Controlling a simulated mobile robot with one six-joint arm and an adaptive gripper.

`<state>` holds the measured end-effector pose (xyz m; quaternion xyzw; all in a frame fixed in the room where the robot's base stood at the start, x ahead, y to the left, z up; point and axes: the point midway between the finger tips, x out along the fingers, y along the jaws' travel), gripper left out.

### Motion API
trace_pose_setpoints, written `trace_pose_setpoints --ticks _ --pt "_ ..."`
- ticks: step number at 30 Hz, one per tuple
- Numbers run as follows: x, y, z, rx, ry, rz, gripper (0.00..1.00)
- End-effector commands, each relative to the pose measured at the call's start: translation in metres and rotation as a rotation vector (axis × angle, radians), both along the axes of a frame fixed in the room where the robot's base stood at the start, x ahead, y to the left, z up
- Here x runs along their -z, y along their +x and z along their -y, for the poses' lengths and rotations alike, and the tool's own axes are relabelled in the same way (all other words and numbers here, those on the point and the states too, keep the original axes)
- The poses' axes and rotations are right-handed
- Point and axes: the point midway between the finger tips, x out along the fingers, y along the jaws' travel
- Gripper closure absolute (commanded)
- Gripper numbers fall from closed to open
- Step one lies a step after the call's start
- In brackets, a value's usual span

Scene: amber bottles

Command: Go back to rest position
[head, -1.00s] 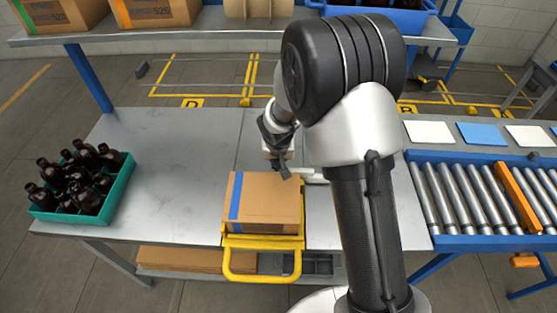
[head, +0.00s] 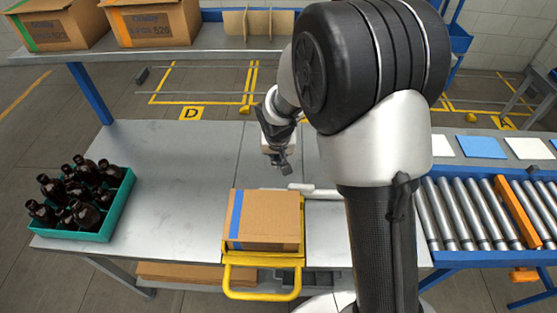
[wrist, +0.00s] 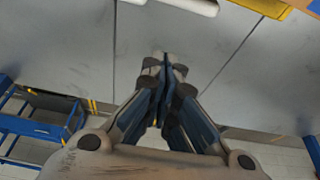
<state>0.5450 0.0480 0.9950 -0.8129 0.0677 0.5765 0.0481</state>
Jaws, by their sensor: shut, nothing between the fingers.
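My gripper (head: 282,166) is in the air above the metal table (head: 180,165), behind the cardboard box. In the wrist view my gripper (wrist: 165,72) has its fingertips together with nothing between them, so it is shut and empty. My arm covers part of the table's right side in the head view.
A closed cardboard box (head: 270,220) with blue tape sits on a yellow tray (head: 262,260) at the table's front. A green crate (head: 122,205) of amber bottles (head: 80,195) stands at left. A roller conveyor (head: 480,215) is at right, and a shelf (head: 180,48) spans the back.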

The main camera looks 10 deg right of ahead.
Motion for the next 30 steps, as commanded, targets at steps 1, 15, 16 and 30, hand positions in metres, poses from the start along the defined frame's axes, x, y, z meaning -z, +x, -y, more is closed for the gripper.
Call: trace_pose_setpoints --ticks 1,15,16,30 --pt "-0.008 -0.002 -0.001 -0.001 0.0 0.001 1.0" --pt "-0.036 -0.014 0.004 -0.001 -0.003 0.008 1.0" --pt "-0.044 -0.018 0.006 -0.002 -0.005 0.011 1.0" --pt "-0.188 -0.179 0.048 -0.066 -0.023 0.047 1.0"
